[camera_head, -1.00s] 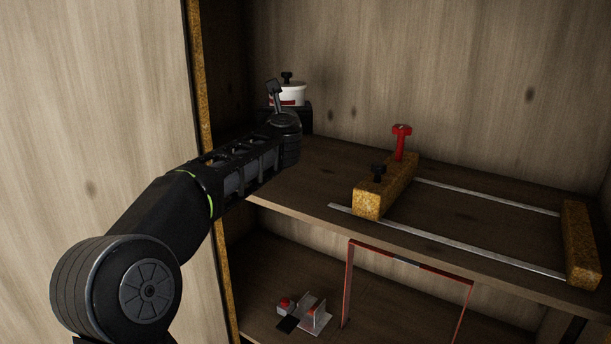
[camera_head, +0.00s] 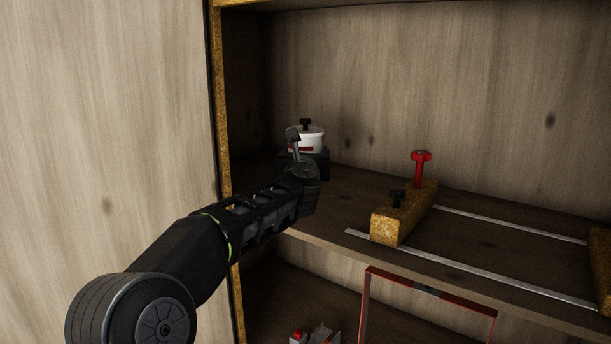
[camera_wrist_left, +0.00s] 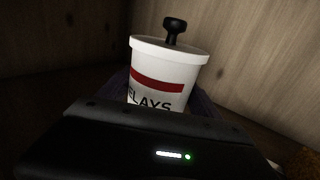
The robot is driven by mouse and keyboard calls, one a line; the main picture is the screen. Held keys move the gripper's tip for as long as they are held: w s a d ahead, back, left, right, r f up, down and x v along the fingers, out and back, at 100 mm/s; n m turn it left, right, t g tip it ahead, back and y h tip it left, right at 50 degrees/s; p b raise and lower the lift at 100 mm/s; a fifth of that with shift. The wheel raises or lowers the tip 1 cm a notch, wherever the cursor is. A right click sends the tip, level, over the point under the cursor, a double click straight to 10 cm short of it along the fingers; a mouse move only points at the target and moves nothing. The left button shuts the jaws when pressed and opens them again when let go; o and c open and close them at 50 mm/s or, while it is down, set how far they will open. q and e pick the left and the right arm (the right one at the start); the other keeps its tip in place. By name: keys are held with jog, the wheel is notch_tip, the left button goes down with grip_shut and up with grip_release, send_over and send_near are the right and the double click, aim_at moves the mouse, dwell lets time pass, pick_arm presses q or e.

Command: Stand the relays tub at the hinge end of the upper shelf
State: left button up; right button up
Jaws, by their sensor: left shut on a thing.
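The relays tub (camera_head: 309,139) is white with a red band, a lid and a black knob. It is near the left end of the upper shelf (camera_head: 340,207), by the door-side post. In the left wrist view the tub (camera_wrist_left: 160,75) stands upright, with part of its lettering showing above my gripper's body. My left gripper (camera_head: 311,163) is shut on the tub; its fingers are mostly hidden by the wrist. The tub's base is hidden, so I cannot tell whether it touches the shelf. My right gripper is not in view.
A yellowish block (camera_head: 403,213) with a red peg (camera_head: 421,168) and a black knob stands on the shelf to the right, with metal strips running from it. Below are a red frame (camera_head: 430,283) and small items. A pale panel (camera_head: 105,150) is at left.

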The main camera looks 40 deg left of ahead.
pick_arm(q)
notch_tip(320, 180, down, 5)
jog(key=b, duration=0.2)
jog(key=shift+b, duration=0.4)
jog(key=shift+r, duration=0.15)
jog(key=shift+f, duration=0.25)
jog(key=o, duration=1.9)
jog(key=shift+o, duration=0.2)
jog(key=shift+r, duration=0.1)
